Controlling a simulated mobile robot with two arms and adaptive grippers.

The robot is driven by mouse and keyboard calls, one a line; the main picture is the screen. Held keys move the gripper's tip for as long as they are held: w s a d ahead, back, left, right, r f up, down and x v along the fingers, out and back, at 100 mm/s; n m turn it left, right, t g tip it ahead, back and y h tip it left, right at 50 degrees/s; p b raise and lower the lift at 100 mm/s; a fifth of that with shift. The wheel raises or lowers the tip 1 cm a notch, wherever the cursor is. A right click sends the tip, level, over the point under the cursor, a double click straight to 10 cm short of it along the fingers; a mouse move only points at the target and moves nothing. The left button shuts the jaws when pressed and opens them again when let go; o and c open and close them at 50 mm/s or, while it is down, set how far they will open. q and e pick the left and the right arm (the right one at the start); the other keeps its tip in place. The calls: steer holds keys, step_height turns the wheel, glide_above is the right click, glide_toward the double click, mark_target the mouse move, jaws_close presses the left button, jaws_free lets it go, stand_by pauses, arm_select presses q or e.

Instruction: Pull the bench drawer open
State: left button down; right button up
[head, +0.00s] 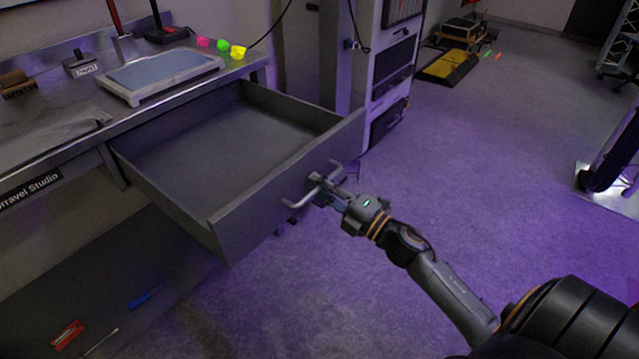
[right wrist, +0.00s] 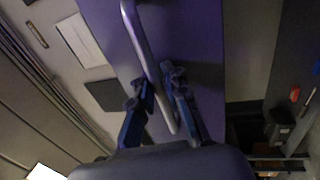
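The bench drawer (head: 285,185) is pulled far out from under the bench, and its grey inside looks empty. Its bar handle (head: 297,203) is on the front panel; it also shows in the right wrist view (right wrist: 138,40). My right gripper (head: 322,188) is at the handle, with one finger on each side of the bar. In the right wrist view the fingers (right wrist: 160,92) appear closed on the bar. My left gripper is in neither view.
The metal bench (head: 60,115) carries a framed tray (head: 160,75) and small bright blocks (head: 221,45). A white cabinet (head: 392,60) stands beyond the drawer. Small tools, including a blue one (head: 143,299), lie on the floor below.

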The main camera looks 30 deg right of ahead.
steer(key=shift+s, duration=0.1)
steer(key=v, duration=1.2)
stand_by(0.4)
